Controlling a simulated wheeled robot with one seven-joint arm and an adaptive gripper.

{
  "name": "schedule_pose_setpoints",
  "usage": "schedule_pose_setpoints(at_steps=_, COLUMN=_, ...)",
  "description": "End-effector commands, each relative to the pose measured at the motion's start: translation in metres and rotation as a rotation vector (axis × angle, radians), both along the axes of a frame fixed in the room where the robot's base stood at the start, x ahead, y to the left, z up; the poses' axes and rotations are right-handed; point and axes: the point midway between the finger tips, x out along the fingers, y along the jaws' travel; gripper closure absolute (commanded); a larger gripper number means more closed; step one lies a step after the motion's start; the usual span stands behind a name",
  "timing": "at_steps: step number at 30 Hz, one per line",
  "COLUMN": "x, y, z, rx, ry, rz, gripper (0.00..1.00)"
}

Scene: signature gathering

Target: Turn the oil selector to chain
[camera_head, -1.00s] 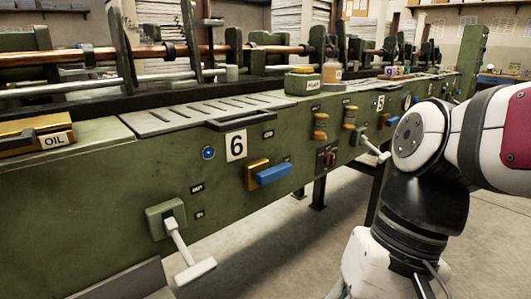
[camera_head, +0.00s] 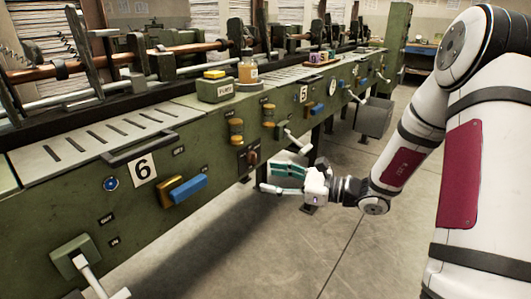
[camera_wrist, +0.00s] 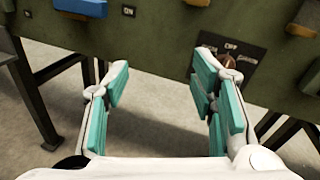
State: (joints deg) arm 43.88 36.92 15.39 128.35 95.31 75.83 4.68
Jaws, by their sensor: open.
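A dark selector plate (camera_head: 250,158) with a copper-brown knob is on the green machine's front, right of the blue handle. In the wrist view the plate (camera_wrist: 245,50) reads "OFF" at its top; its other words are unreadable. The selector knob (camera_wrist: 228,62) is partly hidden by the right-hand finger. My gripper (camera_head: 268,177) is open and empty, to the right of and slightly below the plate in the head view. In the wrist view my gripper (camera_wrist: 163,68) has its teal-padded fingers spread, with the knob near the right-hand fingertip. Whether they touch is unclear.
A blue handle (camera_head: 183,190) and a white lever (camera_head: 92,280) stick out at the left. Yellow knobs (camera_head: 236,130) sit above the selector. Another white lever (camera_head: 298,142) projects close behind my gripper. The floor (camera_head: 300,250) in front is clear.

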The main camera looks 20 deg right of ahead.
Motion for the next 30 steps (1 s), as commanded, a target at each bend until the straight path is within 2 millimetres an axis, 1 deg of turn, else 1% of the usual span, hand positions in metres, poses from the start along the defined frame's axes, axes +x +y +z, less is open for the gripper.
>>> schedule_pose_setpoints(at_steps=1, x=0.008, y=-0.016, z=-0.006, rx=0.047, ry=0.024, rz=-0.064, gripper=0.49)
schedule_pose_setpoints(at_steps=4, x=0.021, y=-0.041, z=-0.018, rx=0.115, ry=0.055, rz=-0.166, gripper=0.49)
schedule_pose_setpoints(at_steps=7, x=0.027, y=-0.056, z=-0.026, rx=0.153, ry=0.072, rz=-0.223, gripper=0.49)
schedule_pose_setpoints(at_steps=10, x=0.031, y=-0.059, z=-0.029, rx=0.166, ry=0.078, rz=-0.245, gripper=0.49)
schedule_pose_setpoints(at_steps=14, x=0.041, y=-0.052, z=-0.03, rx=0.166, ry=0.078, rz=-0.244, gripper=0.49)
schedule_pose_setpoints(at_steps=16, x=0.05, y=-0.046, z=-0.03, rx=0.165, ry=0.077, rz=-0.243, gripper=0.49)
schedule_pose_setpoints(at_steps=24, x=0.093, y=-0.014, z=-0.031, rx=0.165, ry=0.077, rz=-0.241, gripper=0.49)
schedule_pose_setpoints(at_steps=30, x=0.12, y=0.007, z=-0.03, rx=0.164, ry=0.076, rz=-0.242, gripper=0.49)
